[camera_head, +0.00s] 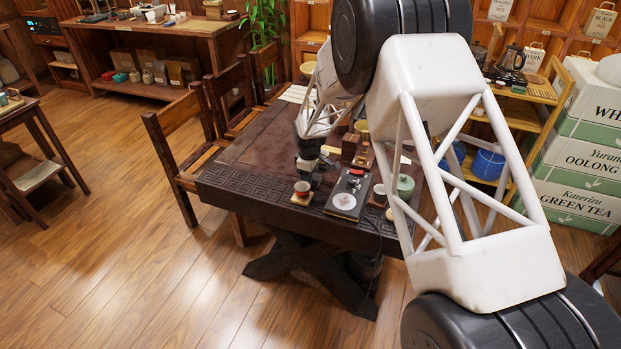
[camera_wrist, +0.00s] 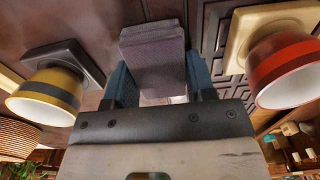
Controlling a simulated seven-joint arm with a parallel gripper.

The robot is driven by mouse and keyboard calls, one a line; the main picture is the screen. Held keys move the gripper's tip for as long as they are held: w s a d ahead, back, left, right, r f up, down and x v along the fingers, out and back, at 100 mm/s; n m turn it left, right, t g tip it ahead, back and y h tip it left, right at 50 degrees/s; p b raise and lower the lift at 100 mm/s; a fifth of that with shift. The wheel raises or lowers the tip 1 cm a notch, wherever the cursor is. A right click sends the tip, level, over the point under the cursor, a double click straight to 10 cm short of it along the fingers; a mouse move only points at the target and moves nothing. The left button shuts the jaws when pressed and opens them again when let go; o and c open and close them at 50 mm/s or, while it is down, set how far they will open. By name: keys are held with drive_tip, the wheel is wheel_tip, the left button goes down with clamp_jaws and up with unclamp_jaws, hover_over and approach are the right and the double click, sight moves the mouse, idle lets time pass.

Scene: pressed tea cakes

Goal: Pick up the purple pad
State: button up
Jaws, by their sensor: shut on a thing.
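The purple pad (camera_wrist: 153,52) is a small, flat, dull purple square with a thick edge, at the top middle of the wrist view. My gripper (camera_wrist: 160,76) has its two blue fingers on either side of the pad and is shut on it. In the head view my gripper (camera_head: 308,178) is low over the near left part of the dark table (camera_head: 250,160). I cannot make out the pad there. I cannot tell whether the pad touches the table.
In the wrist view, a yellow cup with a dark band (camera_wrist: 45,95) on a dark coaster (camera_wrist: 72,58) stands left. A red cup (camera_wrist: 285,72) on a tan coaster (camera_wrist: 238,42) stands right. A black tray with a pale disc (camera_head: 345,200) and a green pot (camera_head: 405,186) are nearby.

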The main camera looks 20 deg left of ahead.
drive_tip(key=shift+r, duration=5)
drive_tip(key=shift+o, duration=1.4)
drive_tip(key=shift+c, duration=0.8)
drive_tip(key=s+d+r, duration=0.1)
drive_tip(key=s+d, duration=0.7)
drive_tip(key=d, duration=0.3)
drive_tip(key=shift+d, duration=0.15)
drive_tip(key=shift+s+r, duration=0.1)
